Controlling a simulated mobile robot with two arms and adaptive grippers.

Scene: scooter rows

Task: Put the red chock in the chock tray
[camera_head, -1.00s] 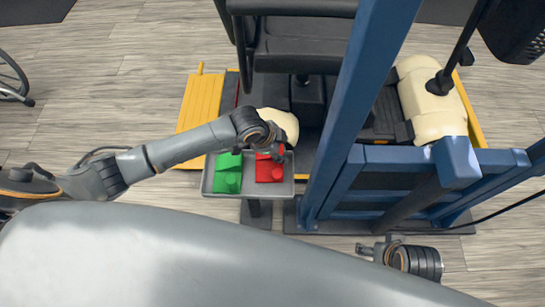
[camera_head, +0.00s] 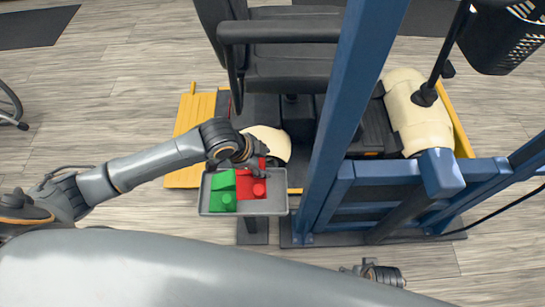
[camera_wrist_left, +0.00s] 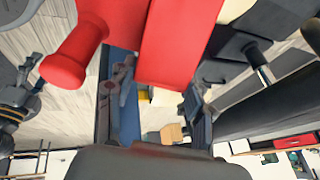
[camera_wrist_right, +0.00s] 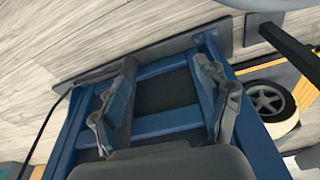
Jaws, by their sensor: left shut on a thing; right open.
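The red chock (camera_head: 252,188) is a wedge with a round knob, at the grey tray (camera_head: 270,208) in the head view. It also fills the top of the left wrist view (camera_wrist_left: 180,45). My left gripper (camera_head: 258,166) is at its far side and is shut on it. I cannot tell whether the chock touches the tray floor. A green chock (camera_head: 222,192) sits in the tray's left part, close beside the red one. My right gripper (camera_wrist_right: 163,65) is open and empty; in the head view only part of it shows at the bottom edge.
A blue post and frame (camera_head: 345,110) stand just right of the tray. A black seat (camera_head: 285,60) is beyond it. A yellow platform (camera_head: 193,125) and a cream rounded part (camera_head: 268,142) lie behind the tray. The wooden floor at left is open.

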